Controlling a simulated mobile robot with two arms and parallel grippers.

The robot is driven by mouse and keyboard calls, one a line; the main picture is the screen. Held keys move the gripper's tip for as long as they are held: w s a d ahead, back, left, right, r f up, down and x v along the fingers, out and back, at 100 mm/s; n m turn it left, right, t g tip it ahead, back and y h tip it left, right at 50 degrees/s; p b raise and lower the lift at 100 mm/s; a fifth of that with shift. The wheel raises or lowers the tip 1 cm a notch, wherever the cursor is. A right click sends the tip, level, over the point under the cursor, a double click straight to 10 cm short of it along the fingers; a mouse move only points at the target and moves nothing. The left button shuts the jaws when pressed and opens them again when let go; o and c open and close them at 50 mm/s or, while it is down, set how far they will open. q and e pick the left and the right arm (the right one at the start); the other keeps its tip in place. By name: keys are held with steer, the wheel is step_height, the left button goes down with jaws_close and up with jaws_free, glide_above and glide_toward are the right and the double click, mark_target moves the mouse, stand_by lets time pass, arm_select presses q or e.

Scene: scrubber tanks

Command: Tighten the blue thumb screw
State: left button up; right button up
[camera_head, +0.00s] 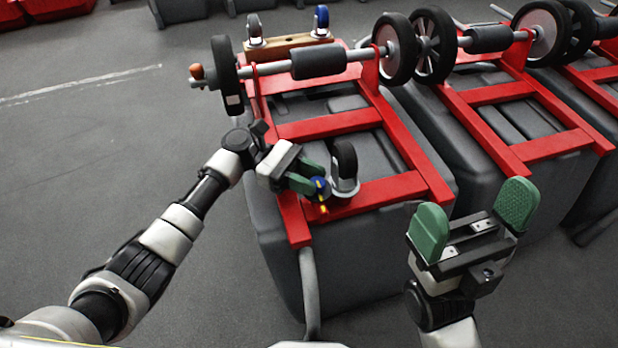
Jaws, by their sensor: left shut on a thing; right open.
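The blue thumb screw (319,184) is at the near end of the red frame (380,191) on the nearest grey tank. A bit of yellow shows on and just below it. My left gripper (312,181) reaches in from the left, its green fingers shut on the blue thumb screw and partly hiding it. A caster with a black wheel (344,160) stands right beside the screw on the same red frame. My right gripper (474,222) is open and empty, its green pads wide apart, to the right of the tank's near end.
The grey tank (290,262) bears the red frame, with an axle of black wheels (398,47) at the far end. A wooden block (290,42) with small casters lies behind. More tanks stand to the right. The floor (90,130) at left is clear.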

arm_select(q)
steer(key=shift+d+r+g, duration=0.1)
steer(key=shift+r+g, duration=0.2)
steer(key=o, duration=0.6)
steer(key=shift+c, duration=0.2)
steer(key=shift+o, duration=0.5)
steer(key=shift+f, duration=0.1)
steer(key=v, duration=1.1)
steer(key=shift+p, duration=0.45)
steer(key=shift+d, duration=0.15)
